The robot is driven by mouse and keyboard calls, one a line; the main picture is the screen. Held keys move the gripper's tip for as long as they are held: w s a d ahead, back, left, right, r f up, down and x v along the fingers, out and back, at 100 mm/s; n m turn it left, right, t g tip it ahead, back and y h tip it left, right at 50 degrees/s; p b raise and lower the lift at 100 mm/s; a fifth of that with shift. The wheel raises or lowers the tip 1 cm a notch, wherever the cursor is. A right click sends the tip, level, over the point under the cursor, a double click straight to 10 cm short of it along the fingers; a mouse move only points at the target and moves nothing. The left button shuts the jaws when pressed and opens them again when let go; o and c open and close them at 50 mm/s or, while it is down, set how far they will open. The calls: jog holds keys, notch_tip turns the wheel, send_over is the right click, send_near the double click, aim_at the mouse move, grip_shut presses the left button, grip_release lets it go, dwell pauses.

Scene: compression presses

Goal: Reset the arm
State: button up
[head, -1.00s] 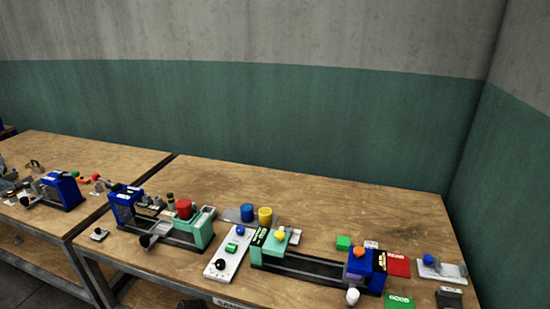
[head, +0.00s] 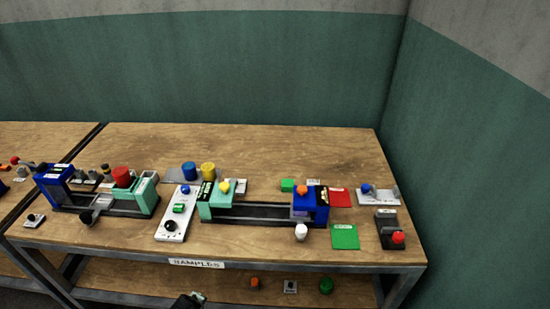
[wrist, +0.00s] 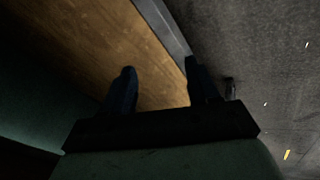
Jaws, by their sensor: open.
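My gripper (wrist: 160,82) shows in the wrist view with its two dark fingers apart and nothing between them. Beyond the fingers lie a brown wooden surface, its grey metal edge and the dark floor. In the head view, a small dark shape at the bottom edge, below the table front, may be part of my arm; too little of it shows to tell.
The wooden table (head: 270,152) carries a left press (head: 145,195) and a right press (head: 218,205), a white control panel (head: 177,225), red (head: 340,198) and green (head: 345,237) mats, and a red-button box (head: 391,232). Its back is clear. A lower shelf (head: 225,283) holds small items.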

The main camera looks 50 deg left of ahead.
jog(key=w+d+f+m+h, duration=0.25)
jog(key=w+d, duration=0.55)
jog(key=w, duration=0.4)
jog(key=w+d+f+m+g+h, duration=0.1)
jog(key=w+d+f+m+h, duration=0.2)
jog(key=w+d, duration=0.8)
jog(key=w+d+f+m+g, duration=0.1)
jog(key=w+d+f+m, duration=0.45)
jog(key=d, duration=0.95)
jog(key=w+d+m+g+h, duration=0.1)
jog(key=d+m+g, duration=0.25)
jog(key=d, duration=1.75)
jog(key=s+d+r+m+g+y, duration=0.1)
jog(key=s+d+m+g, duration=0.3)
jog(key=s+d+m, duration=0.4)
jog(key=s+d+y, duration=0.1)
jog(key=s+d, duration=0.2)
jog(key=d, duration=0.4)
jog(key=shift+s+d, duration=0.2)
jog(key=shift+s, duration=0.1)
